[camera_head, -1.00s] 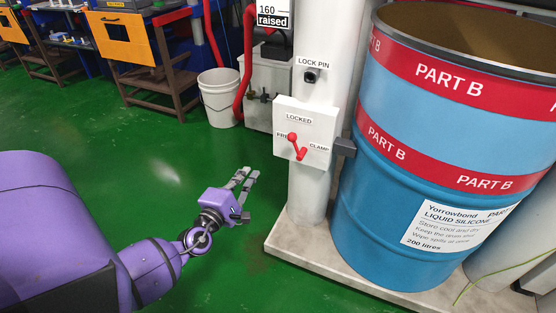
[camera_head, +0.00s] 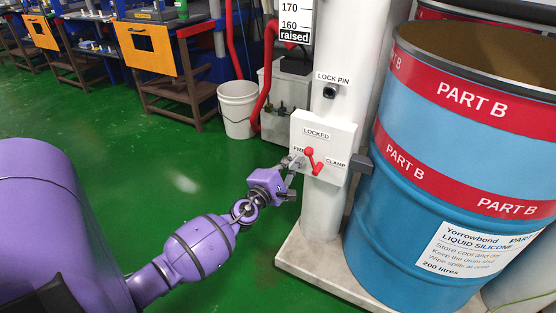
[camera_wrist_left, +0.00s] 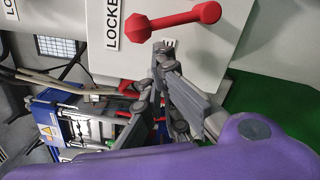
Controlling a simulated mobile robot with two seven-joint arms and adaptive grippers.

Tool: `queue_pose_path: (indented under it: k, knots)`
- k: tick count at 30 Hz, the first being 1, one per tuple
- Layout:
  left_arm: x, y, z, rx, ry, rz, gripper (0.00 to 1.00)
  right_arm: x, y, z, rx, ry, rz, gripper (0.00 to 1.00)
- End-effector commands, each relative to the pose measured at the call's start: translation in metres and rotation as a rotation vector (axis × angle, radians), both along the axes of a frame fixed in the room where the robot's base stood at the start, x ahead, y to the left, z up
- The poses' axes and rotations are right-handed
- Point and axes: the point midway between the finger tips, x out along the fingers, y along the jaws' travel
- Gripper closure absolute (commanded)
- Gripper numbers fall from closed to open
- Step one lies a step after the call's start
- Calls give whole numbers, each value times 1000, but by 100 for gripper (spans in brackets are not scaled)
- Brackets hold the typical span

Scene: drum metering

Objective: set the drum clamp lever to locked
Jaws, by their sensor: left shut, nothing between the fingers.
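The red clamp lever (camera_head: 313,160) is on a white box (camera_head: 339,138) fixed to the white column, labelled LOCKED on top, FREE at left and CLAMP at right. It slants from upper left to lower right; I cannot tell which end is the pivot. The lever (camera_wrist_left: 172,23) also shows in the left wrist view, one end towards the LOCKED label (camera_wrist_left: 112,22). My left gripper (camera_head: 296,161) is shut and empty, its fingertips close to the box by the FREE label, just left of the lever. In the left wrist view its fingers (camera_wrist_left: 160,62) appear apart from the lever.
A blue drum (camera_head: 420,200) with red PART B bands stands right of the column on a pale base (camera_head: 305,257). A grey clamp block (camera_head: 362,164) lies between box and drum. A white bucket (camera_head: 238,110) and workbenches stand behind.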

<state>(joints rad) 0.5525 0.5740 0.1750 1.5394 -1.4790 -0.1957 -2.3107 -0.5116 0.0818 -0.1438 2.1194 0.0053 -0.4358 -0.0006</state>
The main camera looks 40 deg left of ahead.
Motion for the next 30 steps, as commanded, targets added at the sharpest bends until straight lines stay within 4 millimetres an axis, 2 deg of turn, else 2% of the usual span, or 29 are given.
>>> queue_pose_path:
  k: [5,16,20,24,30]
  knots:
    - [3,-7,2,-1,3,0,100,-3,2,5,4,1,-14,60]
    - [3,-8,3,11,6,0,100,-2,2,7,5,1,-11,60]
    - [4,-11,13,82,21,0,100,1,2,22,5,-10,-10,60]
    - [6,-16,24,201,47,1,100,3,2,47,4,-24,-11,60]
    - [8,-24,29,311,72,1,100,1,4,68,0,-30,-5,60]
